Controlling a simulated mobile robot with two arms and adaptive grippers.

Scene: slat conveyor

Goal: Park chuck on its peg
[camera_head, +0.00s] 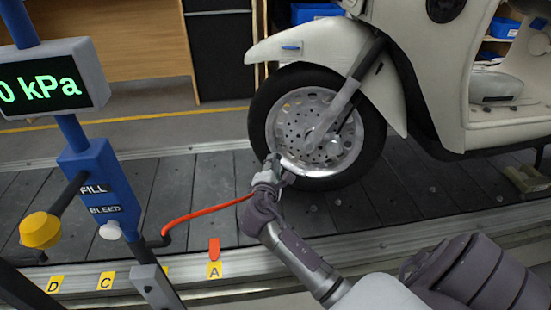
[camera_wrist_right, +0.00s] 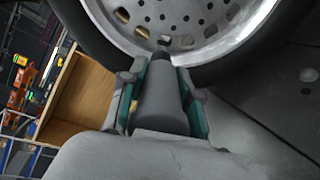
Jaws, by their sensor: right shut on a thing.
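The chuck (camera_wrist_right: 160,95) is a dark grey tapered cylinder in the right wrist view. My right gripper (camera_wrist_right: 160,85) is shut on it, with a teal pad on each side. The chuck's narrow end is at the lower edge of the wheel rim; I cannot tell if it touches a valve. In the head view my right gripper (camera_head: 269,172) is in front of the lower left of the wheel, hiding most of the chuck. A red hose (camera_head: 205,211) runs from there to the blue inflator post (camera_head: 97,180). I cannot clearly make out the peg. My left gripper is not in view.
A cream scooter (camera_head: 400,85) stands on the slat conveyor (camera_head: 200,180), its front wheel (camera_head: 262,105) beside my gripper. The post carries a kPa display (camera_head: 50,78), a yellow knob (camera_head: 40,230) and a white button (camera_head: 110,230). A red tab (camera_head: 214,248) stands above label A (camera_head: 214,270).

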